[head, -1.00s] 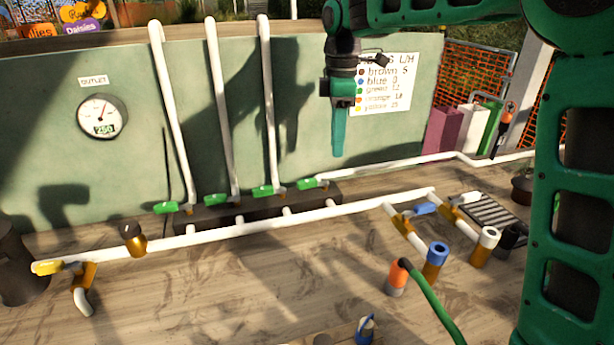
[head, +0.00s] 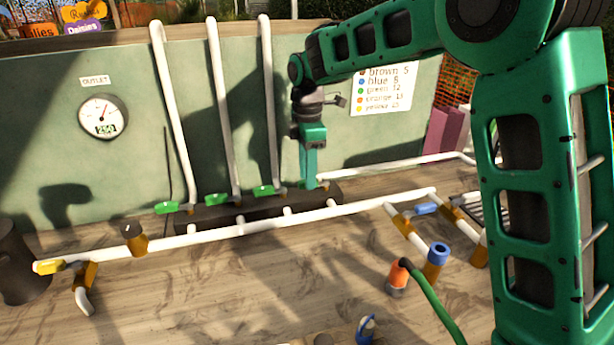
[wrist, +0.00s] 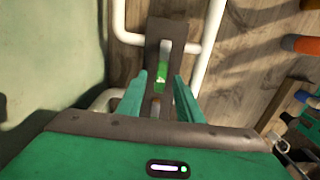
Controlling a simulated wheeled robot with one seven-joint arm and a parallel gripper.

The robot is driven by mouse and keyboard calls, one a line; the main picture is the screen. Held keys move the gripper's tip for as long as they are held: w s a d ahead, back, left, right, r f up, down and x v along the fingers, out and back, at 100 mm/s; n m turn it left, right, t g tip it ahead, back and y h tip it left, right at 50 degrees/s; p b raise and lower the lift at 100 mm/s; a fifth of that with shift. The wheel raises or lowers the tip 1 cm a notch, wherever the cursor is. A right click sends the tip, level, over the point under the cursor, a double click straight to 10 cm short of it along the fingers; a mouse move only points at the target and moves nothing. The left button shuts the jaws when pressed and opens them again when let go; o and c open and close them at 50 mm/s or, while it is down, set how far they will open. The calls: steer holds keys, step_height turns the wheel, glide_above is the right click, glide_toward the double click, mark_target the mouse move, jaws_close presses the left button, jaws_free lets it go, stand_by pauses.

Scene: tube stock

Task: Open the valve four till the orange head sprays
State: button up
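The rightmost green valve handle in the row, which I take as valve four, shows in the wrist view (wrist: 161,77) at the end of the dark manifold block. In the head view my gripper mostly hides it. My gripper (head: 309,178) points down over that handle; in the wrist view my gripper (wrist: 161,82) has its two fingers apart, one on each side of the handle's line. I cannot tell whether they touch it. The orange head (head: 398,274) stands on the floor with a green hose on it; no spray shows.
Three other green handles (head: 216,199) sit left along the manifold (head: 240,213), below tall white pipes (head: 222,110). A gauge (head: 103,117) reads 250 on the green wall.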

steer(key=shift+f, duration=0.4)
jaws_close()
